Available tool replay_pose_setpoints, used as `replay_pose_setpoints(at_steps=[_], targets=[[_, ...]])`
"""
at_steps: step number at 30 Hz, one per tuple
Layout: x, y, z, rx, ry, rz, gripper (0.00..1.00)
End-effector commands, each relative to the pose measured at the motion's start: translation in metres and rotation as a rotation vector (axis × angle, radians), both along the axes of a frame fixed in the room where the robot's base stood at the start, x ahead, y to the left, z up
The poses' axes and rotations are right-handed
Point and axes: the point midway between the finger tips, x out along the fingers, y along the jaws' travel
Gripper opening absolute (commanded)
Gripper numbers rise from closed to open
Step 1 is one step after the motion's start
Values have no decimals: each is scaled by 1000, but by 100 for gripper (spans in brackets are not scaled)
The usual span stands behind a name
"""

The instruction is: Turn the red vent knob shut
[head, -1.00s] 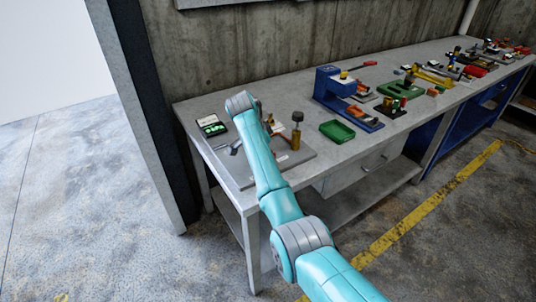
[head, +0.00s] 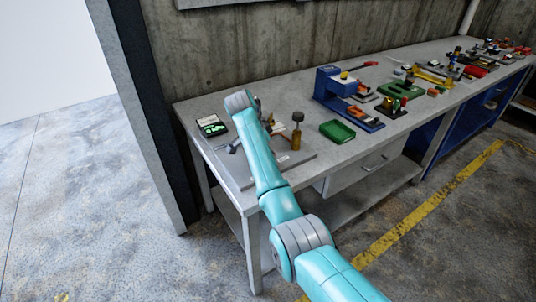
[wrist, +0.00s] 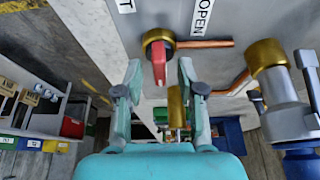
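In the wrist view, the red vent knob (wrist: 159,62) sits on a round brass body (wrist: 157,37) on a grey panel. The red handle points down in the picture, toward my gripper. My gripper (wrist: 160,72) is open, with one fingertip on each side of the handle and a visible gap on both sides. A white label reading OPEN (wrist: 203,14) is to the upper right of the knob. Another label (wrist: 125,5), mostly cut off, is to the upper left. In the head view my own arm hides the red knob.
A copper pipe (wrist: 205,43) runs right from the knob. A larger brass fitting (wrist: 266,55) with a grey body stands to the right. In the head view, a brass post with a dark top (head: 297,137), a green tray (head: 337,131) and a blue press (head: 328,88) share the bench.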

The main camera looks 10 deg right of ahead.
Motion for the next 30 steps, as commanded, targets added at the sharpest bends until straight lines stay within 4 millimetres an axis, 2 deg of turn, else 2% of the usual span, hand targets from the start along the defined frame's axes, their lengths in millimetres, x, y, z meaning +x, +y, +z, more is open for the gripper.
replay_pose_setpoints(at_steps=[12, 18, 30], targets=[[-6, 23, 55, 1, -3, 1, 39], [-8, 25, 63, 1, 0, 0, 39], [-8, 25, 63, 1, 0, 0, 39]])
